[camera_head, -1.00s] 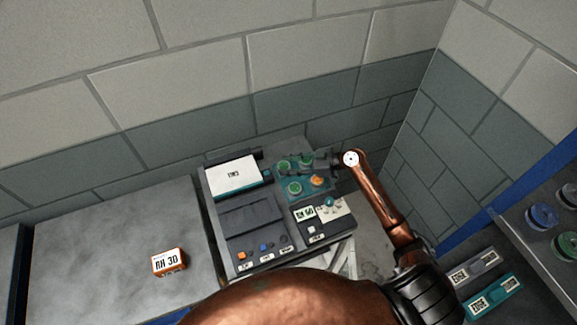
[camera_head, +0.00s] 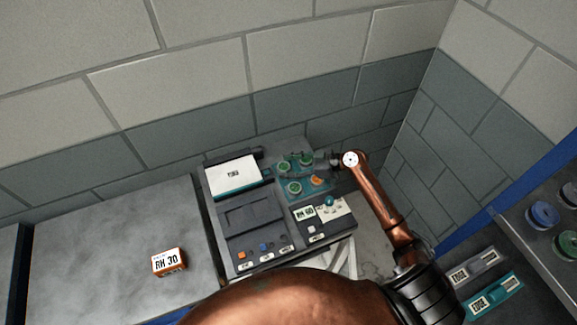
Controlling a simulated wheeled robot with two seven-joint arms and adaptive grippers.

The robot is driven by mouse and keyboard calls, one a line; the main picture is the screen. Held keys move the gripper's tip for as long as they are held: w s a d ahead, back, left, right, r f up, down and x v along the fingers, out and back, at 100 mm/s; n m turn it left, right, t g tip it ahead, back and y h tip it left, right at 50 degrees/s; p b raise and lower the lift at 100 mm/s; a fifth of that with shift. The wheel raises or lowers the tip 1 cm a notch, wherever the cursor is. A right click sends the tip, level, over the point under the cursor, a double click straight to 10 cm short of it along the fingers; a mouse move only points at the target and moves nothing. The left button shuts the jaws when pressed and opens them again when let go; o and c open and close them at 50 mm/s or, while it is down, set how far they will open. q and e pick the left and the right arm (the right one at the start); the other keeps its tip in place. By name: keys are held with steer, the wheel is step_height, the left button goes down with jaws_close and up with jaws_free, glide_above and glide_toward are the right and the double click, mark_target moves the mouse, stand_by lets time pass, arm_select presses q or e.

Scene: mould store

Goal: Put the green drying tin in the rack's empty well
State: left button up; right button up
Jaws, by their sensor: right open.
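A teal rack (camera_head: 301,174) stands on the bench against the back wall. It bears a green tin at back left (camera_head: 284,166), a green tin at back right (camera_head: 306,159), a green tin at the front (camera_head: 294,188) and an orange tin (camera_head: 317,181). My right gripper (camera_head: 316,162) is at the rack's back right, open, close beside the back-right green tin. I cannot tell whether it touches that tin. No empty well can be made out, as the gripper covers part of the rack. My left gripper is out of view.
A white-topped device (camera_head: 234,176), a dark grey unit with buttons (camera_head: 252,220) and a small panel with a teal knob (camera_head: 328,201) crowd the rack. An orange labelled box (camera_head: 169,262) sits on the otherwise clear left bench. A shelf (camera_head: 550,248) with spools stands at right.

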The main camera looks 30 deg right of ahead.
mark_target(288, 167)
steer(key=shift+d+r, duration=0.1)
steer(key=shift+r, duration=0.1)
steer(key=v, duration=1.2)
steer(key=shift+b, duration=0.4)
steer(key=p+x, duration=0.1)
steer(key=x, duration=1.1)
steer(key=shift+w+a, duration=0.1)
steer(key=shift+a, duration=0.1)
step_height(288, 167, up, 2)
steer(key=shift+d+r, duration=0.1)
steer(key=shift+r, duration=0.5)
steer(key=shift+f, duration=0.1)
